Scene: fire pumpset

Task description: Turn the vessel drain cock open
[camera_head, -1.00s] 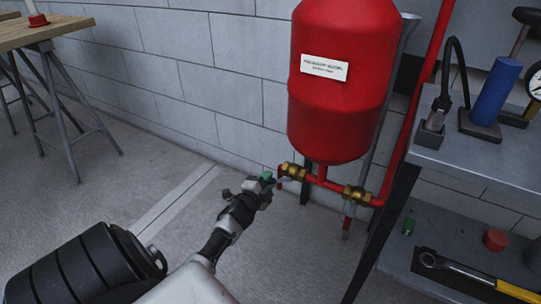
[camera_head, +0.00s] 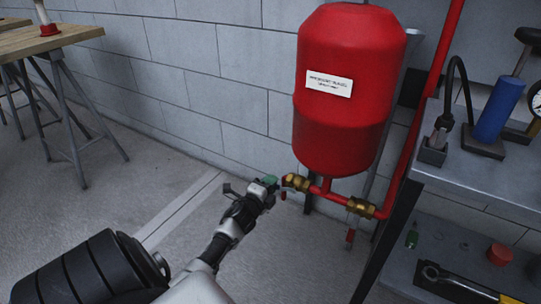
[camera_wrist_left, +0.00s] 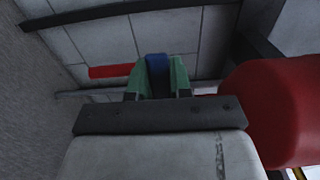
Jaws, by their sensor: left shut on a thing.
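The red pressure vessel (camera_head: 350,85) hangs by the wall, with a red pipe below it. A brass cock (camera_head: 297,182) sits at the left end of that pipe. A second brass valve (camera_head: 360,207) sits farther right on it. My left gripper (camera_head: 270,182) is just left of the left cock. In the left wrist view its green fingers (camera_wrist_left: 158,76) are shut on a blue piece (camera_wrist_left: 157,68), which looks like the cock's handle. How the handle stands relative to the pipe is hidden by the fingers. My right gripper is not in view.
A grey shelf unit (camera_head: 480,175) stands at the right with a blue cylinder (camera_head: 497,110) on top and a wrench on its lower shelf. A wooden table (camera_head: 60,40) is at the back left. The floor left of the vessel is clear.

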